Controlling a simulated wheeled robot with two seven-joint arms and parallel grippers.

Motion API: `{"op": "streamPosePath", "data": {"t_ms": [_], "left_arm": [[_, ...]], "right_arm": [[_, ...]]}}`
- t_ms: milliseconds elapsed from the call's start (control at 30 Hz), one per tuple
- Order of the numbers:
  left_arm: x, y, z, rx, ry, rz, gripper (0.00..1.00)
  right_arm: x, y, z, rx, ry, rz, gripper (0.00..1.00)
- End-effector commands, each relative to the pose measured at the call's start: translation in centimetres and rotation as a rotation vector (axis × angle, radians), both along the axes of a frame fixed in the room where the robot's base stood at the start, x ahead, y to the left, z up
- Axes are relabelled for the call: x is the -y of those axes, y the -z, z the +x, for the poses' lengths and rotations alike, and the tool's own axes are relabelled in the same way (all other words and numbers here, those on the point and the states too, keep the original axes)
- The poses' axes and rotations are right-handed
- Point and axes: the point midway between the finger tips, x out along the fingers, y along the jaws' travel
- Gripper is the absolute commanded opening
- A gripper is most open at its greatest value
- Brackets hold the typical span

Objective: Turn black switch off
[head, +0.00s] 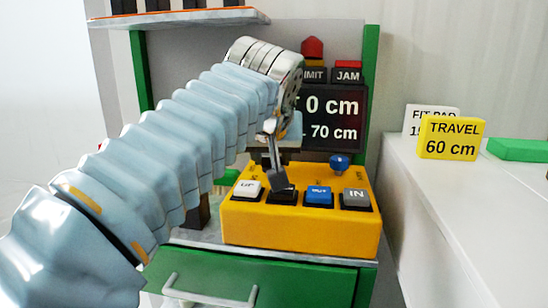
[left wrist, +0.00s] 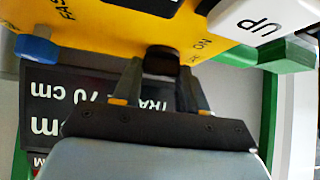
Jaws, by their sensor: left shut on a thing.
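The yellow control box (head: 300,228) stands on a grey bench in the head view. The black switch (left wrist: 162,62) shows in the left wrist view on the box, near the printed word ON. My left gripper (left wrist: 158,84) has its two dark fingers shut on either side of the switch. In the head view my left gripper (head: 280,178) reaches down over the back of the box, and I cannot make out the switch there. Which way the switch is set cannot be told. My right gripper is in neither view.
The box carries a white UP button (head: 248,188), a blue OUT button (head: 319,195), a grey IN button (head: 356,198) and a blue knob (head: 340,161). A display (head: 332,118) stands behind. A yellow TRAVEL sign (head: 451,138) is on the white counter (head: 450,215) at right.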

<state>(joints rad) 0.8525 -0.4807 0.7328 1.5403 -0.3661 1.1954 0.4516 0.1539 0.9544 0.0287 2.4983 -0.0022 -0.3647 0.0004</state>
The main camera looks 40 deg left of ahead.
Motion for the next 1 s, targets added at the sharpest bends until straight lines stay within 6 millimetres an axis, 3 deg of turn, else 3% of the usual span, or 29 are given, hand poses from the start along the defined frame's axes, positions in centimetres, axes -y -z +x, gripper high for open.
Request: {"op": "streamPosePath", "data": {"t_ms": [333, 833, 867, 900, 1000], "left_arm": [[-0.10, -0.08, -0.06, 0.002, 0.123, 0.000, 0.12], [-0.11, -0.13, -0.08, 0.003, 0.139, 0.001, 0.12], [-0.11, -0.13, -0.08, 0.003, 0.139, 0.001, 0.46], [-0.11, -0.13, -0.08, 0.003, 0.139, 0.001, 0.52], [-0.12, -0.11, -0.09, 0.002, 0.139, 0.001, 0.53]], "right_arm": [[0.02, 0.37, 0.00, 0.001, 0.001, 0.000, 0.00], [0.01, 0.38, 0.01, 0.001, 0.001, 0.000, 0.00], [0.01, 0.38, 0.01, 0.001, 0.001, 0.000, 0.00], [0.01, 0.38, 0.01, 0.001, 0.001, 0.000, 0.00], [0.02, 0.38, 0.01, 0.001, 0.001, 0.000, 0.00]]}}
